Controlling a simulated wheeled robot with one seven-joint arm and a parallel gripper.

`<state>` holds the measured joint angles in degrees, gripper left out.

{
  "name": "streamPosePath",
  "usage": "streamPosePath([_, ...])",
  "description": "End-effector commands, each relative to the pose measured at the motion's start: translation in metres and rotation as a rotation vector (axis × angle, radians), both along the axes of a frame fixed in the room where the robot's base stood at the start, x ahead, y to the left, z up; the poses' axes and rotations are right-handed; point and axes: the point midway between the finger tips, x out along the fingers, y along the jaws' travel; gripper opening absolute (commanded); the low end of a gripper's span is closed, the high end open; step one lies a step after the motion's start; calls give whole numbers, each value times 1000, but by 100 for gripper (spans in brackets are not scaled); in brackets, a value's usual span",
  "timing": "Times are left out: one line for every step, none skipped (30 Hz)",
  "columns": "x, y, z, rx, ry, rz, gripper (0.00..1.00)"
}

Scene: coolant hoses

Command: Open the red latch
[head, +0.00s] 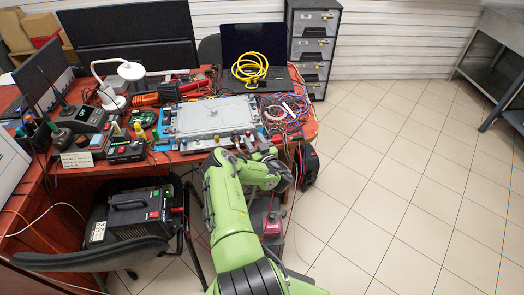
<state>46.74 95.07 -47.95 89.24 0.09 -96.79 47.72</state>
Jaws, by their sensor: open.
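A grey flat coolant plate (200,117) lies in a blue-edged tray on the red-brown workbench. Several small dark and metallic fittings line its front edge. Small red parts show along that edge, one near its left end (183,144); I cannot tell which is the red latch or how it stands. My green arm reaches up from the bottom of the head view and bends toward the bench front. My gripper (266,151) is small and partly hidden by my wrist, near the front right corner of the plate. Its jaws are open, and I see nothing held.
Coloured cables (286,112) crowd the bench right of the plate. A coiled yellow cable (250,69) lies on a laptop behind. A white lamp (131,71) and tools fill the left. A chair (95,257) stands front left. The tiled floor (390,190) is clear on the right.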

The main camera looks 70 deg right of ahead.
Motion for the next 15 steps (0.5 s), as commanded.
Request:
streamPosePath([-13,9,2,5,3,-7,47])
streamPosePath([-19,15,2,5,3,-7,47])
streamPosePath([-28,22,2,5,2,-6,47])
streamPosePath([-34,28,3,4,2,-5,47])
streamPosePath([-41,34,3,3,2,-5,47])
streamPosePath([-50,42,2,4,3,-6,47])
streamPosePath([-57,47,2,5,4,-6,47])
streamPosePath([-62,52,3,3,2,-5,47])
streamPosePath([-62,53,7,4,0,0,47])
streamPosePath([-63,54,7,3,1,1,47])
streamPosePath([-65,56,8,3,0,1,47])
streamPosePath([-68,58,8,3,1,2,47])
streamPosePath([-70,60,9,3,0,2,47])
streamPosePath([-72,61,9,3,0,1,47])
streamPosePath([-74,64,9,3,0,0,47])
